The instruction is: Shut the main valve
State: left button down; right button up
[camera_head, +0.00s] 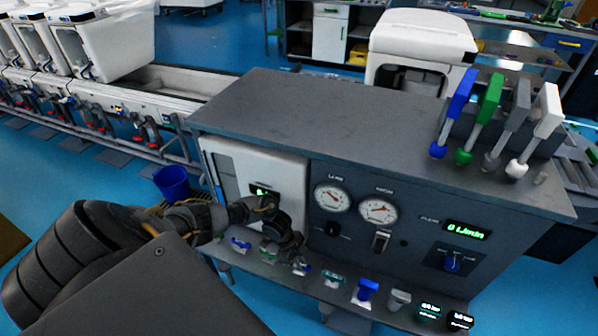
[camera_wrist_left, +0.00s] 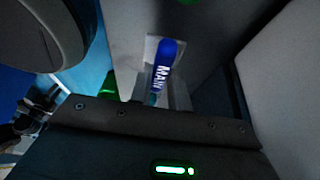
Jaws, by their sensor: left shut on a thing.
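The main valve's blue handle (camera_wrist_left: 165,62), with white lettering that reads MAIN, stands in the upper middle of the left wrist view in front of a pale plate. In the head view my left gripper (camera_head: 286,247) is low at the front of the grey test bench (camera_head: 300,115), at the row of small valves below the gauges. My right gripper is not in view.
A blue valve (camera_head: 366,290) and a grey valve (camera_head: 398,299) stand to the right on the front ledge. Two round gauges (camera_head: 332,198) and a green flow display (camera_head: 467,229) sit on the panel. Four-coloured tall levers stand on top right. A blue bin (camera_head: 172,184) is left.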

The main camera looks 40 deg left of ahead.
pick_arm(q)
jog(key=c, duration=1.3)
grip_release()
jog(key=shift+a+r, duration=0.15)
jog(key=shift+r, duration=0.2)
jog(key=p+v, duration=0.2)
jog(key=v, duration=0.8)
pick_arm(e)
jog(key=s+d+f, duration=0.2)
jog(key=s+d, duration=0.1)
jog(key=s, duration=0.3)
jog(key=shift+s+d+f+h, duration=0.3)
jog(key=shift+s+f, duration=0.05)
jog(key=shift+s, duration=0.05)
